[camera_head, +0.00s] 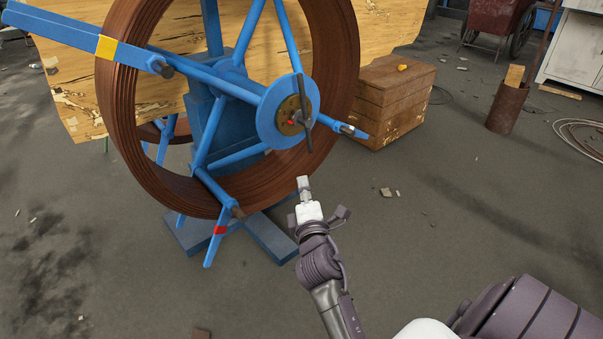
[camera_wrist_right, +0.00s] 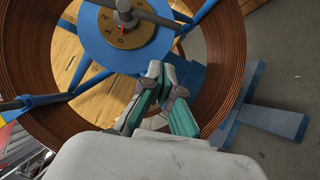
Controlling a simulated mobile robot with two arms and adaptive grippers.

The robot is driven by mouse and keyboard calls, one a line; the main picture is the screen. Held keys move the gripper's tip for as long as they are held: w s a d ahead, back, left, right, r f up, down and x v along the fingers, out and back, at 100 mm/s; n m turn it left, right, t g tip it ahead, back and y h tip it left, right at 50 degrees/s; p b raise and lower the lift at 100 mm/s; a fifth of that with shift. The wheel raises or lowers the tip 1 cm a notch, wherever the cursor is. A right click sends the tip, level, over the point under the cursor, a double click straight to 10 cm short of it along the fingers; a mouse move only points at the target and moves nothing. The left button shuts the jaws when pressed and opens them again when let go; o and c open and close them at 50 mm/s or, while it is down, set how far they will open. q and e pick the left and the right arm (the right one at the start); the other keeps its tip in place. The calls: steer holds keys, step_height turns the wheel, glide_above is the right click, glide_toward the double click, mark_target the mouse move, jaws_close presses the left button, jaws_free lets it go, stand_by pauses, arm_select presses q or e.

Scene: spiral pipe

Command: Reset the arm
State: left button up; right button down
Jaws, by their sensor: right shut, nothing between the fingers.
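My right gripper (camera_head: 303,184) is in front of the lower right part of the large brown spiral pipe coil (camera_head: 118,150) in the head view. The coil is mounted on a blue spoked reel stand (camera_head: 207,125). In the right wrist view, my right gripper (camera_wrist_right: 163,70) is shut and empty, its fingertips together just below the blue hub disc (camera_wrist_right: 92,38). The hub has a brass dial (camera_head: 291,117) with a dark handle across it. I cannot tell the exact gap between fingertips and reel. My left gripper is out of view.
A wooden crate (camera_head: 388,105) stands right of the reel, and a wooden panel (camera_head: 385,22) stands behind it. A rusty cylinder (camera_head: 506,108) and hose loops (camera_head: 582,136) are farther right. Blue stand feet (camera_head: 270,236) spread on the floor. The floor at centre right is mostly clear, with small debris.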

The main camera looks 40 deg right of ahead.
steer(key=shift+v, duration=0.85)
